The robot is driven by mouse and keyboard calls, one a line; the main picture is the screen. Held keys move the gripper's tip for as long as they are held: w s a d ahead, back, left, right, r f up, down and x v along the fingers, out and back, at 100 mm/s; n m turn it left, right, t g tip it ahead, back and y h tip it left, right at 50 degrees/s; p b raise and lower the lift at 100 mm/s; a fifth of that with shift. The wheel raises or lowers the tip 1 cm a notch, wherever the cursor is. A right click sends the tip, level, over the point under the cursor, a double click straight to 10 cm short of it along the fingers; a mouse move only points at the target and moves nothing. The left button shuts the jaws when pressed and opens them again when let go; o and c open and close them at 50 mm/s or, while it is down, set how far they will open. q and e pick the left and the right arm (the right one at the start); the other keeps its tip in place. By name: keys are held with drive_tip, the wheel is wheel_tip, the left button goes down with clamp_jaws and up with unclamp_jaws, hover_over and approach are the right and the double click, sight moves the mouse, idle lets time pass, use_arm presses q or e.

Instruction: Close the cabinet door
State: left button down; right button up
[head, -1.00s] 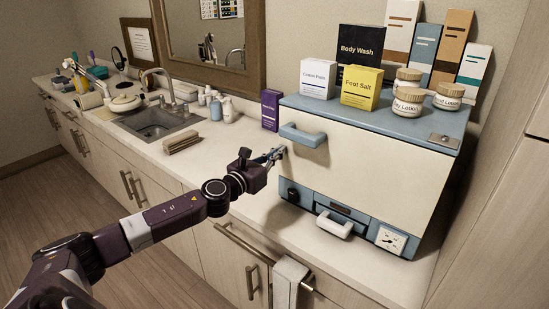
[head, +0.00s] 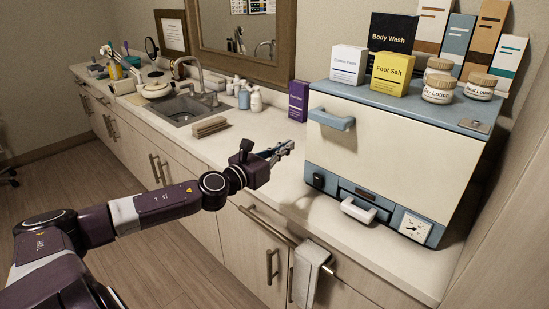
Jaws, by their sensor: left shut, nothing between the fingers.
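The warmer cabinet is a cream and blue box on the counter, with a blue top (head: 400,98). Its broad cream door (head: 400,150) faces front and looks flush with the body, with no gap that I can see. A blue handle (head: 331,119) sits at the door's upper left. My left gripper (head: 287,148) is shut and empty, left of the door's left edge and lower than the handle. It looks apart from the door. My right gripper is not in view.
Cartons such as the yellow Foot Salt box (head: 392,73) and lotion jars (head: 438,89) stand on the cabinet. A purple box (head: 298,101) stands at its left.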

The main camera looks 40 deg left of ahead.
use_arm(q)
drive_tip(key=s, duration=0.4)
drive_tip(key=shift+s+a+f+b, duration=0.1)
drive_tip(key=shift+s+a+b, duration=0.05)
drive_tip(key=shift+s+b, duration=0.15)
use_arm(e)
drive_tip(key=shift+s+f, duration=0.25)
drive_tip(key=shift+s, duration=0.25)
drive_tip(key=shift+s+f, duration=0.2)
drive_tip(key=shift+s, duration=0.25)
use_arm(q)
drive_tip(key=shift+w, duration=0.1)
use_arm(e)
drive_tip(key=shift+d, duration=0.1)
